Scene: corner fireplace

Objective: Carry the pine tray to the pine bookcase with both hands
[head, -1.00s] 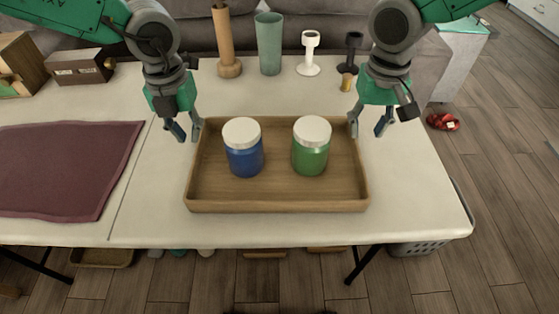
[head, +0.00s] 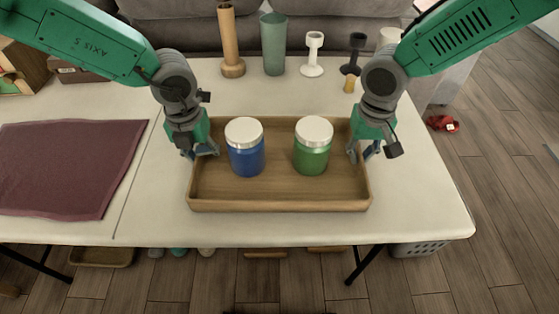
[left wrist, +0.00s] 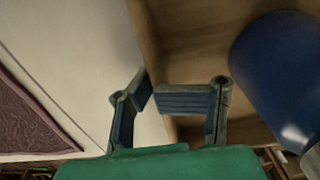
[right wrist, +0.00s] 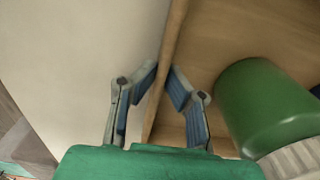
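The pine tray (head: 280,205) lies on the white table with a blue jar (head: 245,158) and a green jar (head: 312,158) standing in it, both white-lidded. My left gripper (head: 203,150) is at the tray's left wall, fingers on both sides of it; in the left wrist view its fingertips (left wrist: 149,88) close in on the wall. My right gripper (head: 362,152) is at the right wall; in the right wrist view its fingertips (right wrist: 164,70) straddle the wall with little or no gap. The tray rests on the table. No pine bookcase is identifiable.
A dark red cloth (head: 65,165) lies left of the tray. A wooden vase (head: 231,45), teal vase (head: 273,45) and white and black candle holders (head: 313,55) stand behind it. A basket (head: 418,249) is under the right end of the table.

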